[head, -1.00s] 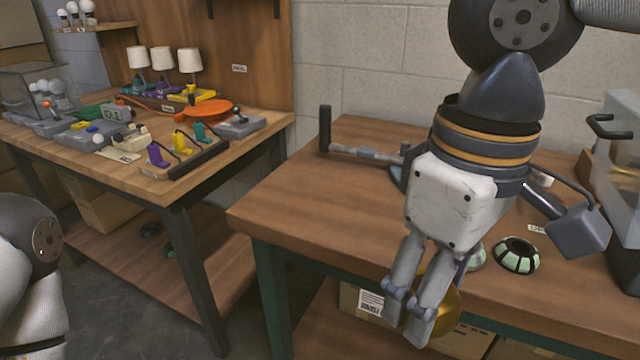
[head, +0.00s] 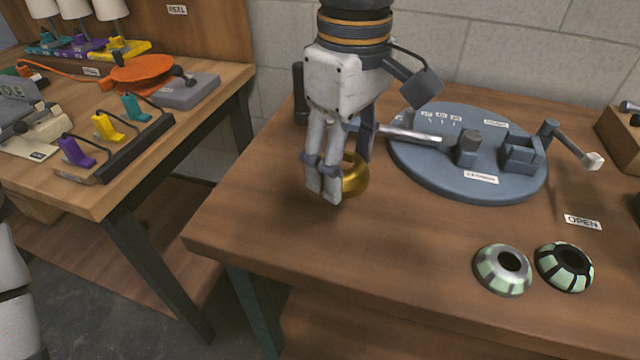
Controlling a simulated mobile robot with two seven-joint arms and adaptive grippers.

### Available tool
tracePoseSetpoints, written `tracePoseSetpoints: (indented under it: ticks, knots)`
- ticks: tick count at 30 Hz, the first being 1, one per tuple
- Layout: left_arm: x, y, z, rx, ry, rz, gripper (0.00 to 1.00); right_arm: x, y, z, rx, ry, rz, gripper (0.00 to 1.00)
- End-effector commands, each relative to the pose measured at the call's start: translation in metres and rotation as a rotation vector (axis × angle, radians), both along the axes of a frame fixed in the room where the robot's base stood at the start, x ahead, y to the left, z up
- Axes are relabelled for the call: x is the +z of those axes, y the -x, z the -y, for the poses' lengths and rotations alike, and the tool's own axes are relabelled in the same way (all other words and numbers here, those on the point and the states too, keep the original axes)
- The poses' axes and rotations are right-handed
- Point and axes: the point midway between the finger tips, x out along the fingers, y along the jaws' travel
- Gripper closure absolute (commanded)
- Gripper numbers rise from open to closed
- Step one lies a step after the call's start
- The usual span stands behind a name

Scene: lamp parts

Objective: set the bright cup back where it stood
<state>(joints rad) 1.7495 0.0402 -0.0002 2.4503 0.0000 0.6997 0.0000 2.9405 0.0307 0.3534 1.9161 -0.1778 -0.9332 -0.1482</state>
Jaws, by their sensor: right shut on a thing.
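A shiny gold cup (head: 355,177) is in my right gripper (head: 326,190), whose fingers are shut on it and hide its left side. The gripper points down over the left part of the near bench, left of the blue-grey disc. I cannot tell whether the cup touches the wood. Two other round cups stand at the bench's right front: one silvery with pale green patches (head: 502,270), one black with pale green patches (head: 564,266). My left gripper is out of view.
The blue-grey round fixture (head: 440,178) with metal arms and blocks sits right of my right gripper. An OPEN label (head: 583,222) lies behind the two cups. The bench front (head: 380,265) is clear. A second bench (head: 90,195) with lamp parts stands left, across a gap.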

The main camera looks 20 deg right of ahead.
Motion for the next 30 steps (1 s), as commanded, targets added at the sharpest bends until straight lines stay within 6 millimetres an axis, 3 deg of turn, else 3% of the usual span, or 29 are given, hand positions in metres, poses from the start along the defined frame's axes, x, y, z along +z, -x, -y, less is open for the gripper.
tracePoseSetpoints:
  ticks: [3, 6, 11, 16, 18, 26, 27, 30]
  knots:
    - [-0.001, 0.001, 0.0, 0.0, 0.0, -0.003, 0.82, -0.029, -0.023, -0.007, 0.002, -0.001, -0.004, 0.78]
    - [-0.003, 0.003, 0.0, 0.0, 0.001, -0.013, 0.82, -0.045, -0.035, -0.01, 0.003, -0.001, -0.003, 0.78]
    - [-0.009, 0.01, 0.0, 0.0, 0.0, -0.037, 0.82, -0.06, -0.046, -0.013, 0.003, -0.002, -0.005, 0.78]
    - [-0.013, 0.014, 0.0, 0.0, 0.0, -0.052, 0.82, -0.089, -0.048, -0.014, 0.004, 0.001, -0.004, 0.78]
    - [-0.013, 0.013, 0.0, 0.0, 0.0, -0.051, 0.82, -0.092, -0.048, -0.014, 0.003, -0.001, 0.002, 0.82]
    - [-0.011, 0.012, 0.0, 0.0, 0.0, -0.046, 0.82, -0.092, -0.048, -0.014, 0.003, -0.001, 0.004, 0.83]
    - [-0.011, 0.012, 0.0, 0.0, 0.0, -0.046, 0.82, -0.093, -0.048, -0.014, 0.003, -0.001, 0.004, 0.43]
    - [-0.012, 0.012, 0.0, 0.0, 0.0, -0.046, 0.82, -0.093, -0.048, -0.014, 0.003, -0.001, 0.004, 0.25]
